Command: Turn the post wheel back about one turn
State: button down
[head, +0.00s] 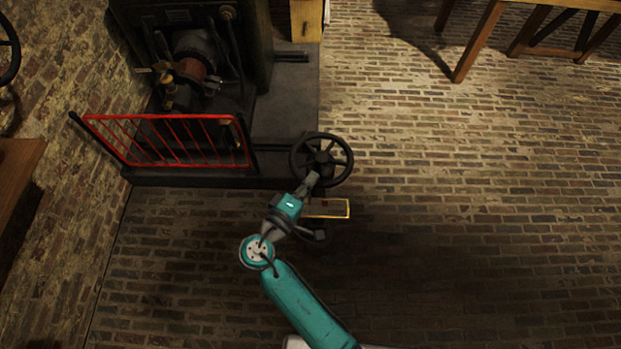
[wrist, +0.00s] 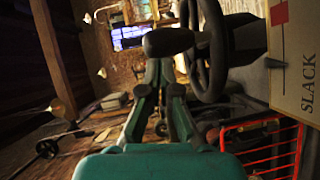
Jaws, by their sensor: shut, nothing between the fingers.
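The post wheel (head: 346,147) is a black spoked handwheel near the middle of the head view. It shows at the upper right of the wrist view (wrist: 216,45), with a dark rounded handle (wrist: 168,41) sticking out leftward from it. My gripper (head: 312,178) is at the wheel's near side, by the lower left of its rim. In the wrist view my fingers (wrist: 160,68) are together with nothing between them, just below the handle in the picture. I cannot tell whether they touch the wheel or handle. A pale plate (wrist: 305,85) reads SLACK and has a red mark.
A red barred guard (head: 170,140) stands left of the wheel, before a dark machine (head: 195,62). The plate (head: 335,209) lies just below the wheel in the head view. A wooden table (head: 475,42) is at upper right. Brick floor to the right is clear.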

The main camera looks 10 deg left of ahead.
jog(key=shift+s+d+n+y, duration=0.1)
jog(key=shift+d+n+y, duration=0.2)
jog(key=shift+y, duration=0.1)
jog(key=shift+d+y, duration=0.25)
jog(key=shift+y, duration=0.05)
